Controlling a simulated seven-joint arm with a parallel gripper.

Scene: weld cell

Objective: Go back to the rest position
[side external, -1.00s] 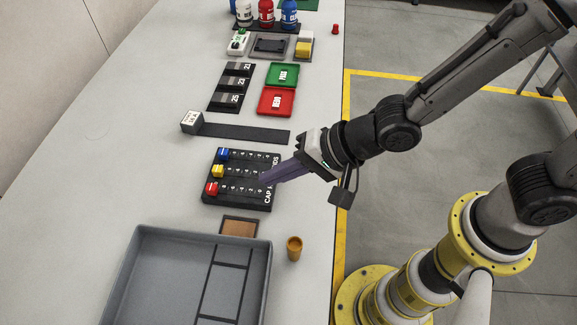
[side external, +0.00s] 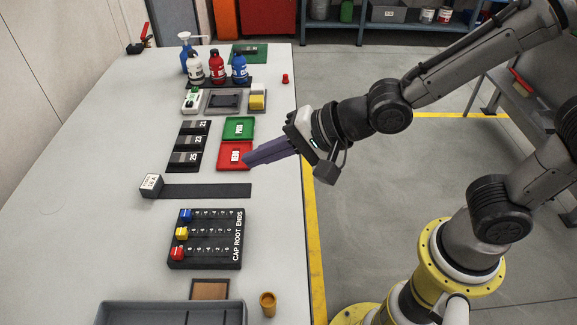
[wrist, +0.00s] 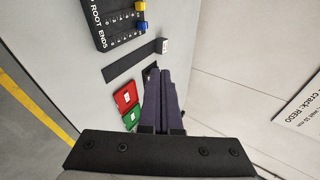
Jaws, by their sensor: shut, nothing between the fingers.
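My gripper (side external: 250,160) is shut and empty, with its long purple fingers pressed together. In the side view it hangs above the table, its fingertips overlapping the right edge of the red tray (side external: 234,155). It also shows in the wrist view (wrist: 166,75), fingers together, with the red tray (wrist: 126,97) and green tray (wrist: 131,118) just left of them. The black cap peg board (side external: 205,238) with blue, yellow and red pegs lies on the table nearer the camera, apart from my gripper.
A white block (side external: 151,186) stands at the left end of a dark strip (side external: 208,191). Several bottles (side external: 217,68) stand at the far end. A grey bin (side external: 170,313) and an orange cup (side external: 267,304) are at the near end. The table's left side is clear.

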